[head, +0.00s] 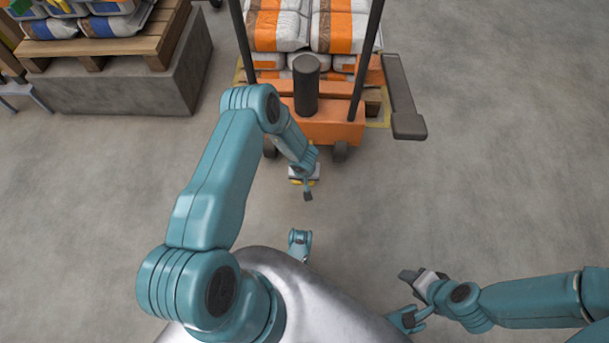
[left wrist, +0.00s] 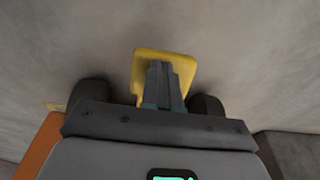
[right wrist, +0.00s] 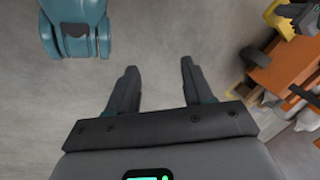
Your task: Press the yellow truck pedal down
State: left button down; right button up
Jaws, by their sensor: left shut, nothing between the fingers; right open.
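The yellow truck pedal (left wrist: 144,66) is a flat plate at the near end of the orange pallet truck (head: 335,131). In the left wrist view, my left gripper (left wrist: 160,66) is shut and empty, with its fingers over the middle of the pedal. In the head view, the left gripper (head: 307,194) hides most of the pedal, and only a little yellow shows. I cannot tell whether the fingers touch the pedal or how far down it is. My right gripper (right wrist: 160,66) is open and empty over bare floor, away from the truck.
Orange and white sacks (head: 277,30) are stacked on the truck's load, behind dark uprights. A dark grey arm-like bar (head: 403,100) sticks out at the truck's right. A wooden pallet (head: 105,48) with bags rests on a concrete block (head: 130,90) at the upper left. The floor to the right is clear.

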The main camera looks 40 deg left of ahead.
pick_arm(q)
jog(key=shift+f, duration=0.3)
pick_arm(e)
jog(key=shift+w+f, duration=0.2)
jog(key=shift+f, duration=0.05)
pick_arm(q)
jog(key=s+d+r+p, duration=0.4)
jog(key=s+r+p, duration=0.2)
jog(key=r, duration=0.5)
jog(key=shift+s+r+p, duration=0.3)
jog(key=shift+p, duration=0.55)
pick_arm(e)
jog(key=s+r+g, duration=0.1)
jog(key=s+r, duration=0.3)
jog(key=r, duration=0.3)
jog(key=shift+a+r, duration=0.3)
jog(key=shift+a, duration=0.1)
pick_arm(q)
jog(key=shift+d, duration=0.1)
